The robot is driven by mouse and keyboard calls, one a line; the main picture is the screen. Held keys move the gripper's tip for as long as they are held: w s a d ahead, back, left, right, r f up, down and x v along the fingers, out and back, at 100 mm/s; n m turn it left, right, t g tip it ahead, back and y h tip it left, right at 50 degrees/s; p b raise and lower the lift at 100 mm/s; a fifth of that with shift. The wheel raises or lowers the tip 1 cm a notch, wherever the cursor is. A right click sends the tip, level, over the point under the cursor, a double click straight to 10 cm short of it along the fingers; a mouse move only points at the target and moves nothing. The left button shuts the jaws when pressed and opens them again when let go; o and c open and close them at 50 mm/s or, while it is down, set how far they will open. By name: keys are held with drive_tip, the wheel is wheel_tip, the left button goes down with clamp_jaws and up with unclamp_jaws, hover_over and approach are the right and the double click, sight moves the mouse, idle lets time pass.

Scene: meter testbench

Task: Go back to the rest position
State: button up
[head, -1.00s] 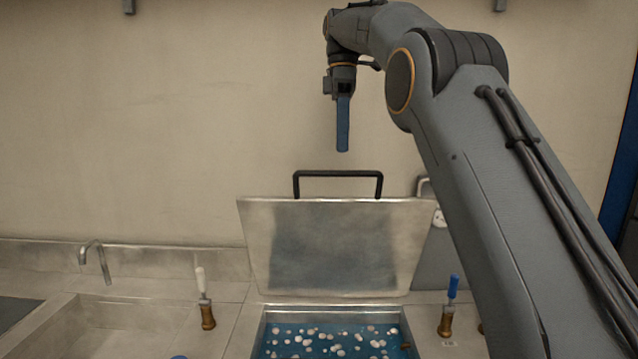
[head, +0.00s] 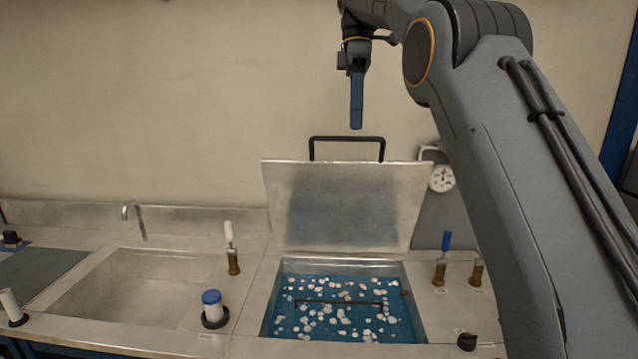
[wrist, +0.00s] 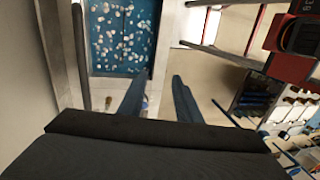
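My gripper (head: 356,127) hangs pointing down in the head view, in front of the back wall. It appears just above the black handle (head: 346,138) of the raised metal lid (head: 345,205). In the wrist view my gripper (wrist: 158,78) shows two blue fingers set apart with nothing between them. My arm reaches in from the right side of the head view.
Below the open lid is a basin (head: 340,313) of blue liquid with pale floating balls. A sink (head: 140,290) with a tap lies left. A white-handled valve (head: 232,248), a blue-handled valve (head: 442,258) and a blue-capped container (head: 213,308) stand nearby. A round gauge (head: 441,178) is behind.

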drive_tip(key=s+d+f+m+t+b, duration=0.1)
drive_tip(key=s+d+f+m+b, duration=0.15)
drive_tip(key=f, duration=0.55)
drive_tip(key=s+d+f+m+b, duration=0.15)
drive_tip(key=f+m, duration=0.25)
drive_tip(key=f, duration=0.4)
drive_tip(key=s+d+f+m+t+b, duration=0.1)
drive_tip(key=s+d+f+m+b, duration=0.15)
drive_tip(key=f, duration=0.65)
drive_tip(key=s+d+f+m+b, duration=0.2)
drive_tip(key=s+f+m, duration=0.2)
drive_tip(key=s+f, duration=0.6)
drive_tip(key=s+d+f+m+t+b, duration=0.1)
drive_tip(key=s+d+f+m+b, duration=0.1)
drive_tip(key=s+f, duration=0.9)
drive_tip(key=shift+d+f+m+t+b, duration=0.3)
drive_tip(key=shift+m+b, duration=0.2)
drive_tip(key=shift+m, duration=0.7)
